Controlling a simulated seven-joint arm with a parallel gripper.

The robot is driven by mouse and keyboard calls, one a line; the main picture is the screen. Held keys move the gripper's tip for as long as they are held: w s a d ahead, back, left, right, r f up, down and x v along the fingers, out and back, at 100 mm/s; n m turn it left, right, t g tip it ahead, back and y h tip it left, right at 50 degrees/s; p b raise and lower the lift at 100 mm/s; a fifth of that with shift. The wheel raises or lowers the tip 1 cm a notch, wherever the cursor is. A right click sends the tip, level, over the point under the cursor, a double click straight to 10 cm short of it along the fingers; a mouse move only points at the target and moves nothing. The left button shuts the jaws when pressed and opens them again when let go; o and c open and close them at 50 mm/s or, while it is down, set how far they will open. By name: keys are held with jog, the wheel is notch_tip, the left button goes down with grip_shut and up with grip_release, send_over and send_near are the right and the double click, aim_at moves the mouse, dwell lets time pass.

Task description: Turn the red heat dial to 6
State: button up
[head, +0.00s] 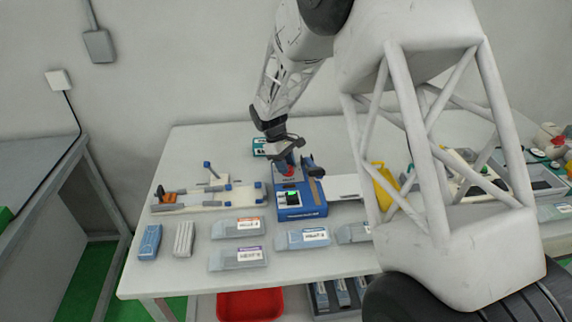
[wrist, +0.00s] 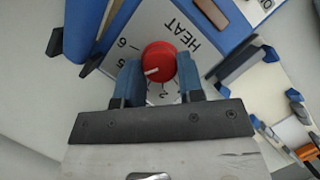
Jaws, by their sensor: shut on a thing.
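The red heat dial (wrist: 158,57) sits on a pale panel lettered HEAT, with numbers around it. Its white pointer mark faces the lower left in the wrist view, on the side of the 5; the exact number is unclear because a finger covers part of the scale. The 6 (wrist: 122,43) shows further up the scale. My gripper (wrist: 159,78) has its two blue fingers on either side of the dial, shut on it. In the head view the dial is a small red spot (head: 289,171) under my gripper, on the blue machine (head: 306,213).
A pale fixture with blue and orange parts (head: 205,197) stands left of the machine. Several grey labelled boxes (head: 238,227) lie in front. A yellow object (head: 384,185) stands to the right.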

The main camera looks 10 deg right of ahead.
jog(key=m, duration=0.2)
jog(key=m+g+y, duration=0.1)
jog(key=m, duration=0.1)
jog(key=shift+w+d+m, duration=0.15)
jog(key=shift+m, duration=0.15)
jog(key=m+y, duration=0.2)
jog(key=m, duration=0.2)
jog(key=shift+d, duration=0.1)
dwell(0.5)
jog(key=o, duration=0.9)
jog(key=shift+v, duration=3.95)
